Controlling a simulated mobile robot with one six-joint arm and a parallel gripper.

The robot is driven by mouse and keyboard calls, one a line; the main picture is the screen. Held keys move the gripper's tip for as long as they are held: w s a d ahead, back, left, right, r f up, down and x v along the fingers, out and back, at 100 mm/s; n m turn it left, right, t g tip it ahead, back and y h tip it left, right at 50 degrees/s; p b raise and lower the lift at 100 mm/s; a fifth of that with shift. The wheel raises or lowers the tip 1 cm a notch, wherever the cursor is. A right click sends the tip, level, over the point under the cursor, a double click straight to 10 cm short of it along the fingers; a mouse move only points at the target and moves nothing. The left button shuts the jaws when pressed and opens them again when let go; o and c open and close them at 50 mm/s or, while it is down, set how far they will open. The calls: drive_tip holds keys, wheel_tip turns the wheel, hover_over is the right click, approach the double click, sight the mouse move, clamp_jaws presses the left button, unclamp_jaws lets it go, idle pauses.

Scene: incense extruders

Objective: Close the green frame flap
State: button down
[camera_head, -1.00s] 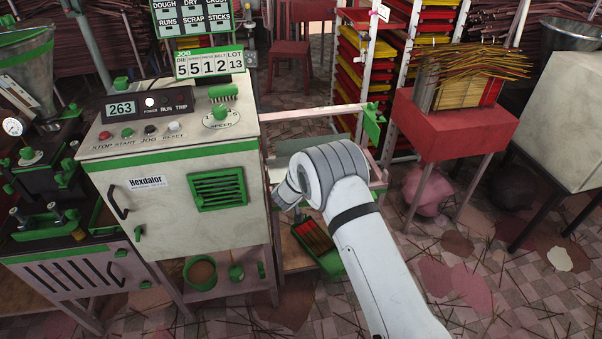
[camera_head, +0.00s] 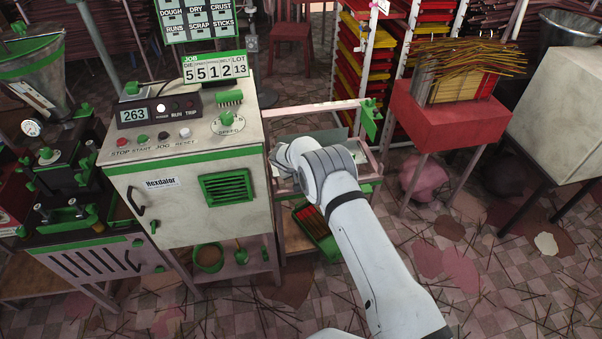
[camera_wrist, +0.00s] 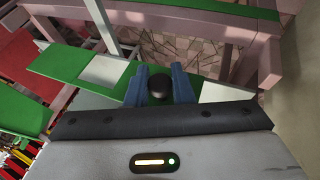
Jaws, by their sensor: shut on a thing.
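In the wrist view, my gripper (camera_wrist: 160,86) has its two blue fingers on either side of a round black knob (camera_wrist: 158,88). The knob sits against a long green panel (camera_wrist: 55,65) with white patches, which looks like the green frame flap. The panel runs on both sides of the fingers, slanting across the view. In the head view, my wrist hides the fingers and the knob. A green upright piece (camera_head: 370,121) stands at the right end of the pale pink frame (camera_head: 315,108); I cannot tell whether it is part of the same flap.
The white machine cabinet (camera_head: 160,205) stands close left of my wrist. A green tray of sticks (camera_head: 312,228) lies low beneath. A red stand (camera_head: 440,120) with incense sticks is at the right. Pink rails (camera_wrist: 232,25) border the panel in the wrist view.

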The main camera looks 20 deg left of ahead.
drive_tip(key=shift+w+a+r+g, duration=0.1)
drive_tip(key=shift+w+g, duration=0.05)
drive_tip(key=shift+g, duration=0.25)
idle(0.3)
drive_tip(key=c, duration=1.3)
unclamp_jaws()
drive_tip(key=shift+c, duration=0.2)
wheel_tip(320, 180, up, 10)
drive_tip(key=shift+b, duration=0.9)
